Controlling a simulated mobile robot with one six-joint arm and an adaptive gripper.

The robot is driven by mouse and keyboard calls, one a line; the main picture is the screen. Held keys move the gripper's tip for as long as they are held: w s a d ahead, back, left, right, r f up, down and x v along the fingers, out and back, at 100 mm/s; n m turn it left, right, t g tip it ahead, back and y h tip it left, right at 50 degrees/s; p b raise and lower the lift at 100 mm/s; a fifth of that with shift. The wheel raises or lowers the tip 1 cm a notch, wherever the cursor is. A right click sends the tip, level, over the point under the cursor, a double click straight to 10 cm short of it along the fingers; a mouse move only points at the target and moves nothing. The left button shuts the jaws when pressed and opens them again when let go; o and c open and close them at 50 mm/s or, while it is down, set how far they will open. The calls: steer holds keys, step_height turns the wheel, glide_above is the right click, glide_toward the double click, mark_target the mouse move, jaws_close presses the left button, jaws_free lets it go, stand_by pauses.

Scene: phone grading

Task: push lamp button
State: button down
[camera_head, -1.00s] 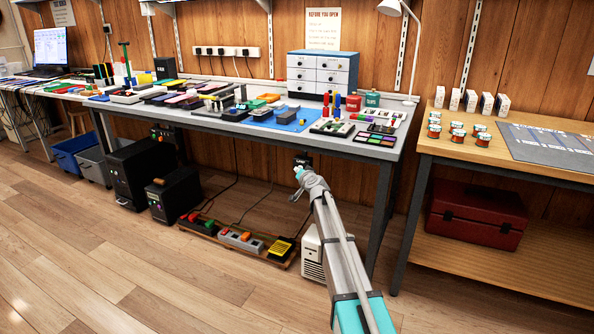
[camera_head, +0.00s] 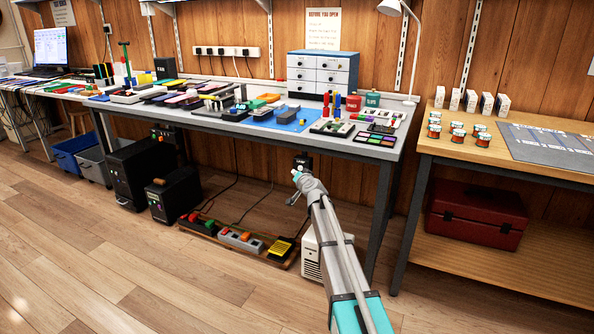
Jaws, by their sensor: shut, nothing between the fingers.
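A white lamp (camera_head: 414,52) with a curved neck stands at the back right of the grey workbench. A small dark box (camera_head: 303,161) with a pale spot on it sits below the bench's front edge. I cannot tell whether that spot is the lamp button. My gripper (camera_head: 296,174) is shut and empty, just below and slightly left of this box in the picture. It is small, and I cannot tell whether it touches the box.
The grey workbench (camera_head: 397,151) carries a drawer cabinet (camera_head: 322,73), a blue mat and many small parts. Its leg (camera_head: 379,205) stands right of my arm. A white heater-like unit (camera_head: 312,258) and a low pallet with power strips lie below. Open floor is at front left.

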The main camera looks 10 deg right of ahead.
steer(key=shift+s+a, duration=0.75)
steer(key=shift+s, duration=0.3)
steer(key=shift+s+a, duration=0.75)
steer(key=shift+s, duration=0.25)
